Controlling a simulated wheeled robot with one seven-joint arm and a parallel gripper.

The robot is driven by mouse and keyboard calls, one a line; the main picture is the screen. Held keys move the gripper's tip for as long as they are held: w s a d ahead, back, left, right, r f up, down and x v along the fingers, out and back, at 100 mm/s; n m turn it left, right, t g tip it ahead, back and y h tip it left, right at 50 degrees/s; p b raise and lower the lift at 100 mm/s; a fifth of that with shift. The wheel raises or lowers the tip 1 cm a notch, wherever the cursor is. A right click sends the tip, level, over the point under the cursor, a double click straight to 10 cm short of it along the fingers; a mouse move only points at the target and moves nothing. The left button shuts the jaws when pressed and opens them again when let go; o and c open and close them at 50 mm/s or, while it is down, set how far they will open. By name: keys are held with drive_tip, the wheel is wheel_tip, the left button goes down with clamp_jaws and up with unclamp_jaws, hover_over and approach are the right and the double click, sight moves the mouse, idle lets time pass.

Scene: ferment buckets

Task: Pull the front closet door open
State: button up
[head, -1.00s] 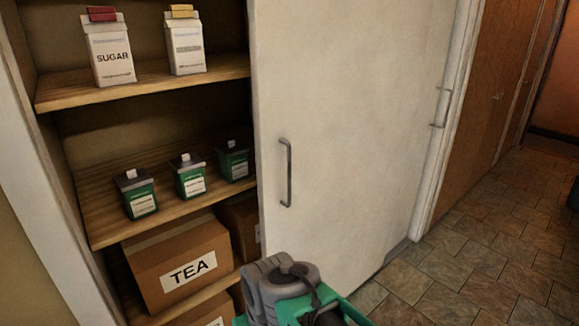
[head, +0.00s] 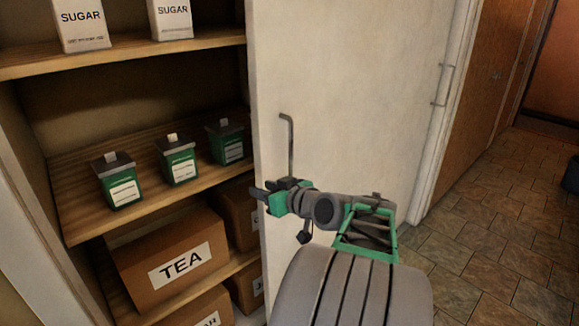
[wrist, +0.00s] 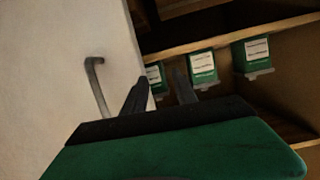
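The white front closet door (head: 345,90) covers the right part of the closet, whose left part is uncovered. Its grey bar handle (head: 291,140) is upright near the door's left edge, and my arm hides its lower end. My gripper (head: 258,192) is in front of the door's left edge, close to the handle's lower end. In the wrist view the handle (wrist: 96,85) is left of both fingers, not between them. The fingers (wrist: 160,92) are apart with nothing between them, over the door edge and the shelf opening.
Shelves hold sugar cartons (head: 82,22), green tins (head: 178,162) and cardboard boxes, one marked TEA (head: 172,262). A second upright handle (head: 443,85) is farther right, by the white frame.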

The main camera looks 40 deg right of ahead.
sight(292, 156)
drive_tip(key=s+d+r+m+t+h, duration=0.1)
drive_tip(key=s+d+r+t+h, duration=0.3)
drive_tip(key=d, duration=0.5)
drive_tip(key=shift+g+y, duration=0.4)
drive_tip(key=shift+y, duration=0.2)
drive_tip(key=w, duration=0.2)
drive_tip(key=w+d, duration=0.1)
drive_tip(key=w+r, duration=0.1)
drive_tip(key=w, duration=0.1)
drive_tip(key=shift+w+d+r, duration=0.1)
drive_tip(key=shift+w+d, duration=0.1)
drive_tip(key=shift+w, duration=0.15)
drive_tip(key=shift+w+d, duration=0.1)
drive_tip(key=shift+w, duration=0.3)
clamp_jaws()
